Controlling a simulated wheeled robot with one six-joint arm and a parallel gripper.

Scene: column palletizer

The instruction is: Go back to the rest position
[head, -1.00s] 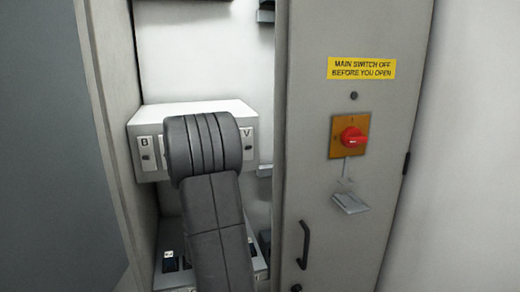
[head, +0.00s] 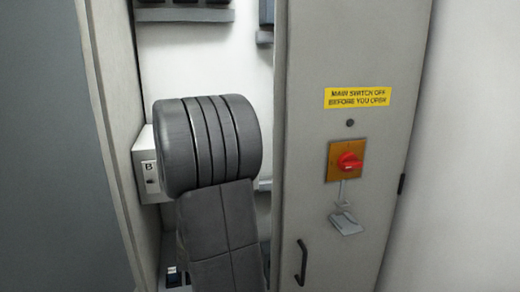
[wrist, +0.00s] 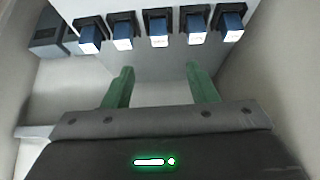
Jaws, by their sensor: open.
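My gripper (wrist: 161,84) shows in the wrist view with two green fingers set wide apart. It is open, and nothing is between the fingers. In the head view my arm's dark grey link stands in front of the cabinet opening and hides the gripper. In the wrist view several blue blocks with pale labels, one of them the middle block (wrist: 159,37), sit in a row beyond the fingertips, apart from them.
A grey cabinet door (head: 310,150) stands right of the opening, with a yellow warning label (head: 357,97), red rotary switch (head: 349,161) and handle (head: 302,262). A white box marked B (head: 148,165) is partly hidden behind my arm. A grey panel (head: 60,150) fills the left.

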